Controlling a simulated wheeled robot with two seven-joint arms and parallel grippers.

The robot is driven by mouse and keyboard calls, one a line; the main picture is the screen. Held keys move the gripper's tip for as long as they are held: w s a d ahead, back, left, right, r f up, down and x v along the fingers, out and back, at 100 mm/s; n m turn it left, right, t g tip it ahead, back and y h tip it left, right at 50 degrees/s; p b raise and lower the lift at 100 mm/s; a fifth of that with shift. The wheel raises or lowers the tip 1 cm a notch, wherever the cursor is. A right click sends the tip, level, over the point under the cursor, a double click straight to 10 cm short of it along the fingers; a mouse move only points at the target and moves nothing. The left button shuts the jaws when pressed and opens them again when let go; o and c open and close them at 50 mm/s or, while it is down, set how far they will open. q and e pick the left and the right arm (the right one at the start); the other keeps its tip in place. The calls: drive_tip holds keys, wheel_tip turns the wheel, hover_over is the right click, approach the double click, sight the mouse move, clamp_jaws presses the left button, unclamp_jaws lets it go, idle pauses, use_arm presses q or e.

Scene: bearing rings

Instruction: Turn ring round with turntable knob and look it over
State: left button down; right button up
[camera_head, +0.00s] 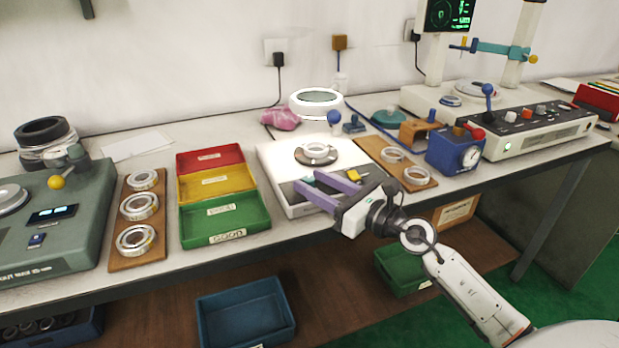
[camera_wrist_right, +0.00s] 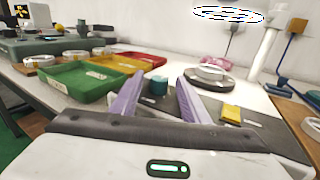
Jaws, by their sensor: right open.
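A metal bearing ring (camera_head: 317,150) lies on the dark round plate of the white turntable unit (camera_head: 273,165). The ring also shows in the right wrist view (camera_wrist_right: 210,72). My right gripper (camera_head: 312,182) is open, its purple fingers over the front left of the unit. A teal knob (camera_wrist_right: 159,86) shows between the fingers in the right wrist view. I cannot tell whether they touch it. In the head view the fingers mostly hide it. My left gripper is not in view.
Red, yellow and green trays (camera_head: 222,222) stand left of the unit. A wooden board with two rings (camera_head: 404,166) and a blue gauge box (camera_head: 455,152) stand right. A white ring-shaped head (camera_head: 316,103) is behind. A yellow block (camera_head: 354,175) sits near the right finger.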

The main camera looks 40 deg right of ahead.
drive_tip(key=shift+x, duration=1)
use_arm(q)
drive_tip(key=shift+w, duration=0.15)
